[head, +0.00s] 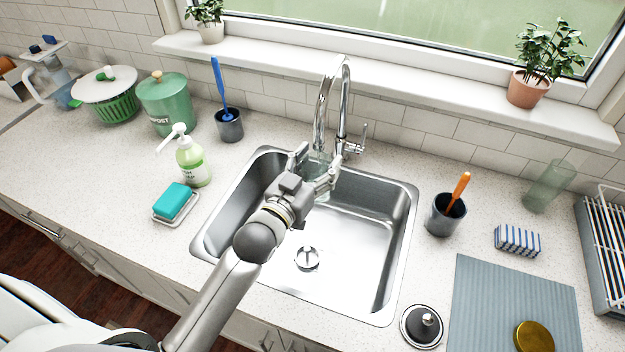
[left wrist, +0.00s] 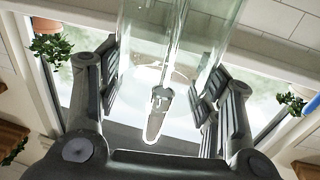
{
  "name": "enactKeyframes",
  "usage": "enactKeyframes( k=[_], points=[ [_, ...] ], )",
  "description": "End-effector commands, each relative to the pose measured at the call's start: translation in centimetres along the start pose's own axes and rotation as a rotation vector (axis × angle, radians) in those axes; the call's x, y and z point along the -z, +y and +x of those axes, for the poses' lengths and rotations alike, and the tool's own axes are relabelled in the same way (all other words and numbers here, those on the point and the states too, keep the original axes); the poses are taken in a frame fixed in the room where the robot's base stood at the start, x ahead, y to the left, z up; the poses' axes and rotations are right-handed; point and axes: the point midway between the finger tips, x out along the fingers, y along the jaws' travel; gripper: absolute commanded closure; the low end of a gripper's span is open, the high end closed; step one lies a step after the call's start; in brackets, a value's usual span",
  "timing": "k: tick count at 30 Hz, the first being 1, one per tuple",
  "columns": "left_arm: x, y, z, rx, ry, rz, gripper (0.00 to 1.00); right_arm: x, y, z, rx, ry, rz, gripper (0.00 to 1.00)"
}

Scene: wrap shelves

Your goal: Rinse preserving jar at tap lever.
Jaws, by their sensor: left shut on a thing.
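The clear preserving jar (head: 318,160) is in my left gripper (head: 314,170), at the back of the sink below the tap spout. In the left wrist view the see-through jar (left wrist: 165,45) stands between the two fingers of my left gripper (left wrist: 160,95), which is shut on it. The chrome tap (head: 342,95) rises behind the sink, and its lever (head: 363,132) is on the right side of its base. The fingers hide part of the jar. I cannot tell whether water is running. My right gripper is not in view.
The steel sink (head: 350,245) is empty around its drain (head: 307,257). A soap bottle (head: 191,160) and teal sponge (head: 174,201) stand left. A grey cup with an orange-handled brush (head: 445,214), a striped sponge (head: 517,240) and a glass (head: 548,187) are right. A drain plug (head: 423,326) lies near the front.

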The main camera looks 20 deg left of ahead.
Motion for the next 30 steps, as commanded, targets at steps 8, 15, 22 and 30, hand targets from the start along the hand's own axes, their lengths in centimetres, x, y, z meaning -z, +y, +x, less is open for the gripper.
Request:
enactKeyframes(
  k=[8, 15, 22, 30],
  points=[
    [0.1, 0.2, 0.0, 0.0, 0.003, 0.0, 0.85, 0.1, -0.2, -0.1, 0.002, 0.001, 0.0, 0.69],
    [0.1, 1.0, -1.4, -0.001, 0.0, -0.001, 0.85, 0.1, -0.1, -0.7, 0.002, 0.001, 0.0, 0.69],
    [0.1, 1.9, -3.0, 0.0, 0.001, -0.001, 0.85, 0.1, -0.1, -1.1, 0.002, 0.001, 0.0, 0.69],
    [0.2, 2.9, -4.8, 0.0, 0.001, -0.002, 0.85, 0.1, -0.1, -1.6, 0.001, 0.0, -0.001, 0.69]
  ],
)
